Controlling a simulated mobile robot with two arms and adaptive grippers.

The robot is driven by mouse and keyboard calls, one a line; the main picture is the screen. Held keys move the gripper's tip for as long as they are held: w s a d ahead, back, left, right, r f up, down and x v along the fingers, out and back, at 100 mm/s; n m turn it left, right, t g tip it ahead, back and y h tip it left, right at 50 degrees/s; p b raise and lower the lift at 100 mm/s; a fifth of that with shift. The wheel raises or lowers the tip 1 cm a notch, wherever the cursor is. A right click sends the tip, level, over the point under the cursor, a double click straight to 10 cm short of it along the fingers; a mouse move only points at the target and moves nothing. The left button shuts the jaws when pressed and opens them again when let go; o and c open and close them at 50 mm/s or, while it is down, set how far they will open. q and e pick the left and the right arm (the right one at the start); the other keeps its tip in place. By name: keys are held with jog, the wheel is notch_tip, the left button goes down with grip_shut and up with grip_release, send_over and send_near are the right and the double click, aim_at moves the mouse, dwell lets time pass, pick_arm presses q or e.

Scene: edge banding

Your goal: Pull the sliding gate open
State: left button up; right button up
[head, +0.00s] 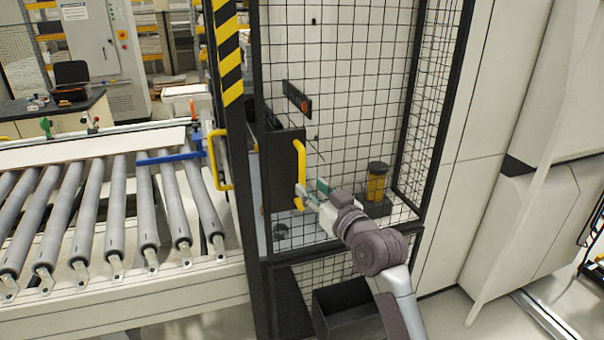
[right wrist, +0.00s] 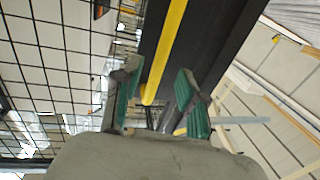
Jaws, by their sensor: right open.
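The sliding gate (head: 345,75) is a black-framed wire mesh panel standing right of the striped post. Its yellow handle (head: 300,165) is an upright bar on a dark plate at the gate's left edge. My right gripper (head: 312,191) is at the lower part of this handle. In the right wrist view, the green-padded fingers of my right gripper (right wrist: 158,78) are apart. The yellow handle (right wrist: 168,45) runs between them in the picture, with gaps on both sides. Contact cannot be told. My left gripper is not in view.
A roller conveyor (head: 105,205) carrying a pale board (head: 90,146) lies to the left. A black-and-yellow striped post (head: 228,60) stands between it and the gate. A second yellow handle (head: 213,160) is left of the post. A black bin (head: 345,308) sits low by the mesh.

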aim_at(304, 181)
jog(key=shift+p+x, duration=0.5)
jog(key=shift+x, duration=2.1)
grip_shut()
